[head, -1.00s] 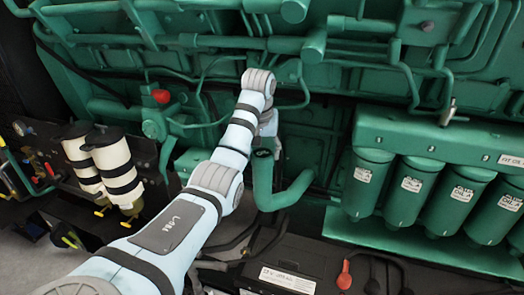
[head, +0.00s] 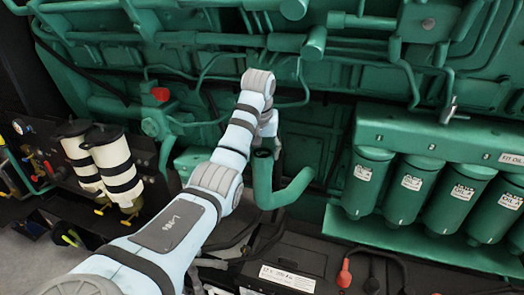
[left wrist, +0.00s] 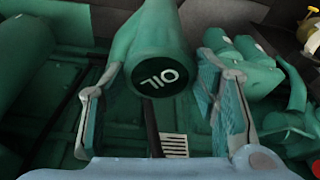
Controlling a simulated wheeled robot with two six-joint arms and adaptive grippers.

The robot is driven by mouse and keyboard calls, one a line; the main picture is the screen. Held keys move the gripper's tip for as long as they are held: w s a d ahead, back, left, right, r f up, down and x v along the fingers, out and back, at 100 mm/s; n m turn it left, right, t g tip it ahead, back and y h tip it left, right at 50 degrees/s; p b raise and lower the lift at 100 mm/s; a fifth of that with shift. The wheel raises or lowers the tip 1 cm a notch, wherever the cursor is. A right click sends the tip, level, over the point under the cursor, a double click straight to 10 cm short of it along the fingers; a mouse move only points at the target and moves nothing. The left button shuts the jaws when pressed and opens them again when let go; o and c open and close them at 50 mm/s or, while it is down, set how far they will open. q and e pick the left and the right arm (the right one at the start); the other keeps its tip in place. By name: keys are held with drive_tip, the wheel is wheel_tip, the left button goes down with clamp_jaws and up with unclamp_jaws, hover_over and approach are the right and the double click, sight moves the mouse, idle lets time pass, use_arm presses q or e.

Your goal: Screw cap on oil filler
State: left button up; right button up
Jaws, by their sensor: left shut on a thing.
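The oil cap (left wrist: 162,80) is a dark round disc with white OIL lettering, seen face-on in the left wrist view. It sits at the end of the thick green filler pipe (left wrist: 155,30), with no clear gap between them. In the head view the filler pipe (head: 281,193) bends up to a dark round top. My left gripper (head: 268,136) is at that top, mostly hidden behind my arm. The exact contact is hard to see. My right gripper is out of view.
Several green oil filters (head: 411,188) hang at the right. A black battery (head: 285,265) with a red terminal cover lies below the pipe. Two white canisters (head: 115,165) and a red knob (head: 160,94) are at the left. Green pipes (head: 280,42) crowd the area above.

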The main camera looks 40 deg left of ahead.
use_arm(q)
drive_tip(key=m, duration=0.3)
drive_tip(key=shift+r+h, duration=0.1)
drive_tip(key=shift+h, duration=0.2)
drive_tip(key=o, duration=1.2)
drive_tip(key=shift+c, duration=0.2)
drive_tip(key=shift+o, duration=1.1)
drive_tip(key=shift+w, duration=0.1)
drive_tip(key=shift+d, duration=0.15)
